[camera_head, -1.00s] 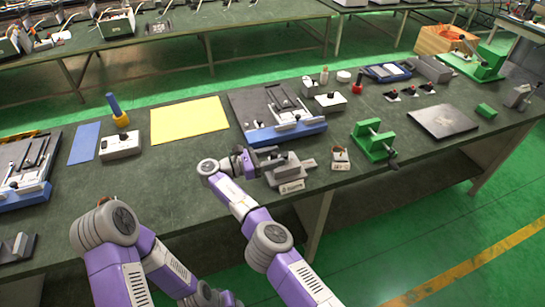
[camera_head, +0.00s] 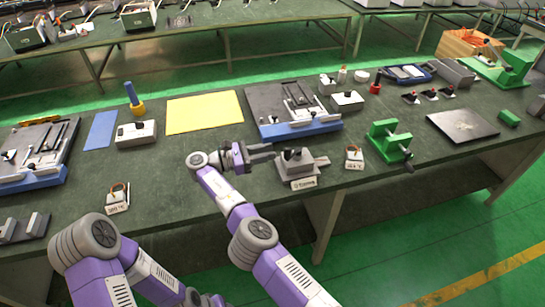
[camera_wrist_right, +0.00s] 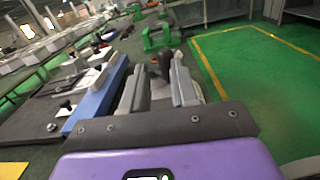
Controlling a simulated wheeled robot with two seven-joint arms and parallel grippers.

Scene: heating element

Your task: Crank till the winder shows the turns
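A green bench device with a crank handle (camera_head: 386,140), seemingly the winder, stands near the table's front edge in the head view. No turn reading on it is legible. My right gripper (camera_head: 266,151) is left of it, beside a small grey block fixture with a dark knob (camera_head: 297,163). In the right wrist view my right gripper (camera_wrist_right: 160,75) has its fingers apart, with the dark knob (camera_wrist_right: 164,60) showing ahead between them. It does not appear closed on anything. My left arm shows at the lower left, but its gripper is out of view.
A small tagged item (camera_head: 354,157) stands between the grey fixture and the green device. A blue-edged fixture plate (camera_head: 300,130) lies behind the gripper, and a yellow sheet (camera_head: 204,112) lies farther left. A black plate (camera_head: 462,125) lies to the right.

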